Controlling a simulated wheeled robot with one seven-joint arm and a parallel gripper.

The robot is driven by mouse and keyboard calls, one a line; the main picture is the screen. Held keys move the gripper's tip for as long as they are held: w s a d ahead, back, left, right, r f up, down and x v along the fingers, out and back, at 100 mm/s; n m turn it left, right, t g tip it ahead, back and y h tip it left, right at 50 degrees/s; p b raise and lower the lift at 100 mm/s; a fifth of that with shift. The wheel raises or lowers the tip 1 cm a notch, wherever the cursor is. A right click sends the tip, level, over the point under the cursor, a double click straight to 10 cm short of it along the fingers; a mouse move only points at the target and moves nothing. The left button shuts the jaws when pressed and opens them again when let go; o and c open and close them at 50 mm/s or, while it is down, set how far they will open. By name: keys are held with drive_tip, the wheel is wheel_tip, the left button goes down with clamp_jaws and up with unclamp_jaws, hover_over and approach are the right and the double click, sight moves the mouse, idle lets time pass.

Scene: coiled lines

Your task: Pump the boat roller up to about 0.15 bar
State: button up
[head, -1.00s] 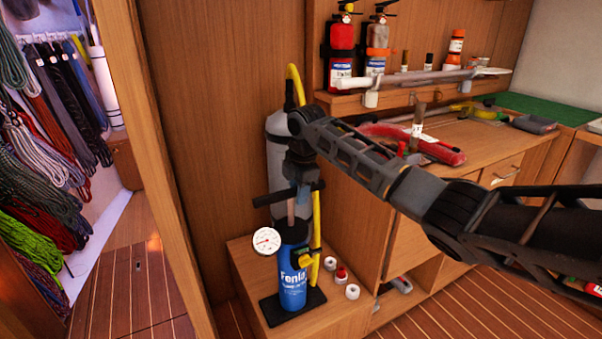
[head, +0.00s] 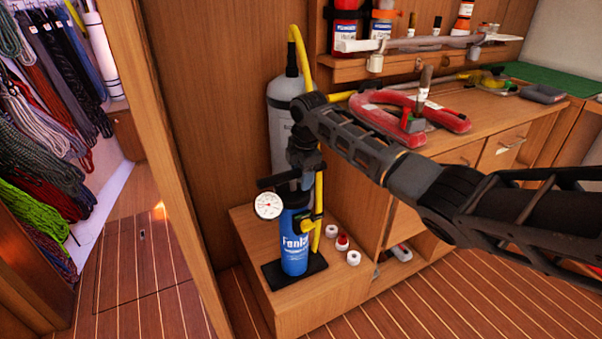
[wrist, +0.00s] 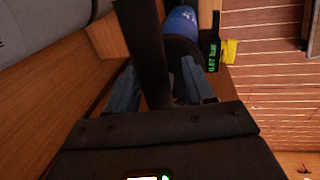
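The blue hand pump (head: 294,246) stands upright on a black base on a low wooden ledge. Its black T-handle (head: 275,181) is low, close above the barrel. My gripper (head: 304,168) is at the handle; in the wrist view the handle bar (wrist: 150,50) passes between its two fingers, which look shut on it. A round white gauge (head: 268,205) faces the head camera; its reading is too small to tell. A small green-digit display (wrist: 213,55) shows beside the barrel, its digits unclear. A yellow hose (head: 319,205) rises to the top of an upright grey cylinder (head: 283,105), apparently the roller.
White and red caps (head: 342,243) lie on the ledge right of the pump. A wooden counter holds a red horseshoe-shaped thing (head: 455,121). A shelf above carries bottles and extinguishers. Coiled ropes (head: 45,150) hang at left. The striped floor (head: 440,295) at right is clear.

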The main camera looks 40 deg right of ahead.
drive_tip(key=shift+r, duration=0.55)
wheel_tip(320, 180, up, 7)
drive_tip(key=s, duration=0.1)
drive_tip(key=shift+s+a+f, duration=0.15)
drive_tip(key=shift+s+a, duration=0.05)
idle(0.3)
